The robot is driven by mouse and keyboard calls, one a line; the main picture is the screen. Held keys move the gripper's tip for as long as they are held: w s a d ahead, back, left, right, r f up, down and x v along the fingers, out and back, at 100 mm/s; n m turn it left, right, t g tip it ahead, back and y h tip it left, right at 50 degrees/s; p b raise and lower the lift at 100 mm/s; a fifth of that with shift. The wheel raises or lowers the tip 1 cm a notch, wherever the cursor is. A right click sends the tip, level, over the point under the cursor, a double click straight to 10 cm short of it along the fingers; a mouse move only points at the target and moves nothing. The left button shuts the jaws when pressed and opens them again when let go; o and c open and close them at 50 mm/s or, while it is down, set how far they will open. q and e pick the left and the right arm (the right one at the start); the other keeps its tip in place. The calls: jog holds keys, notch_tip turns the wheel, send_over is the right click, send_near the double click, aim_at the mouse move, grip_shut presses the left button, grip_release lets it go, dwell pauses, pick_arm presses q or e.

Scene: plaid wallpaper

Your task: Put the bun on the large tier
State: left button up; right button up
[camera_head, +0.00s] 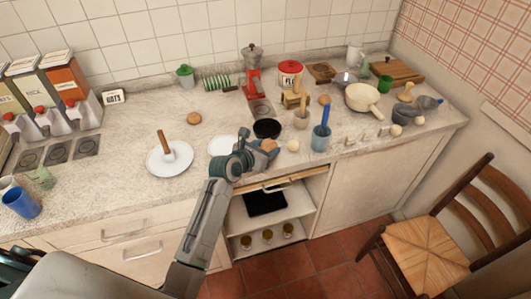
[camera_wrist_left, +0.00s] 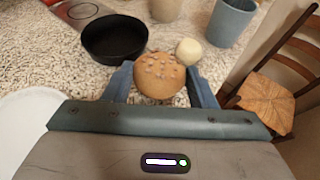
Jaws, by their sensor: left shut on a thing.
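My left gripper (camera_head: 266,148) is shut on a round tan bun (camera_head: 270,145), which shows between the fingers in the left wrist view (camera_wrist_left: 160,75) with specks on its top. It is over the counter's front edge area, just in front of a black pan (camera_head: 267,128). A white round plate (camera_head: 169,158) with a wooden piece standing or lying on it is to the left. A second white plate (camera_head: 223,146) is nearer, partly hidden by my gripper. I cannot tell for certain which one is the large tier. My right gripper is not in view.
A pale ball (camera_head: 293,146) and a blue cup (camera_head: 320,138) stand just right of my gripper. Another bun (camera_head: 193,118) lies behind the plates. A cream pot (camera_head: 364,99) is at the right.

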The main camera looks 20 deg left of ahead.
pick_arm(q)
jog(key=shift+s+f, duration=0.1)
jog(key=shift+f, duration=1.5)
jog(key=shift+f+p, duration=0.1)
jog(key=shift+p, duration=0.2)
jog(key=o, duration=1)
jog(key=shift+c, duration=0.2)
